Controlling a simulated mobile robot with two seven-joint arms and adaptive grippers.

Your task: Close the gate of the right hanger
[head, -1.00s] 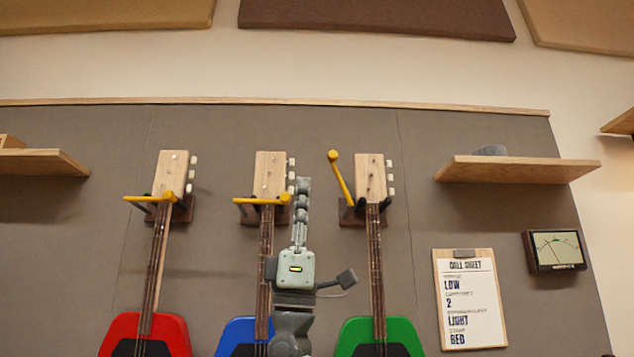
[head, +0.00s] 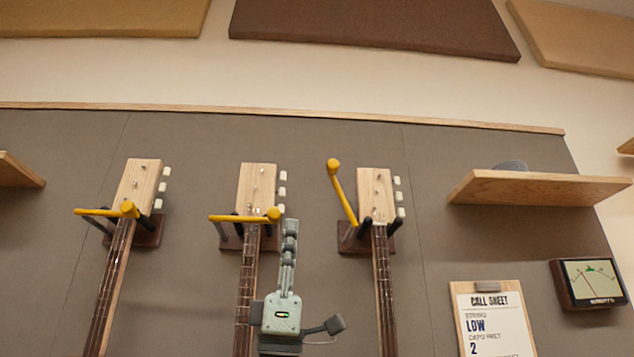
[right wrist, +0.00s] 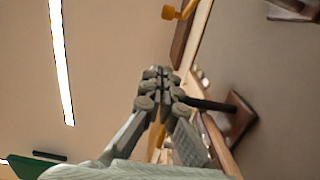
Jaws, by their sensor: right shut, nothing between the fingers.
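The right hanger (head: 365,240) holds a guitar by its headstock (head: 376,190). Its yellow gate (head: 342,194) is swung up, tilted, with the round knob at the top left. The middle hanger (head: 236,235) and left hanger (head: 150,233) have their yellow gates (head: 244,217) (head: 102,212) lying level across the necks. My right gripper (head: 289,232) is shut and empty, pointing up in front of the middle guitar's neck, below and left of the right hanger. In the right wrist view its closed fingers (right wrist: 160,85) are near a dark hanger prong (right wrist: 210,104). My left gripper is out of view.
A wooden shelf (head: 540,188) juts out at the right, above a call-sheet clipboard (head: 493,325) and a meter (head: 590,284). Another shelf (head: 15,172) is at the left edge. The wall panel between the middle and right guitars is clear.

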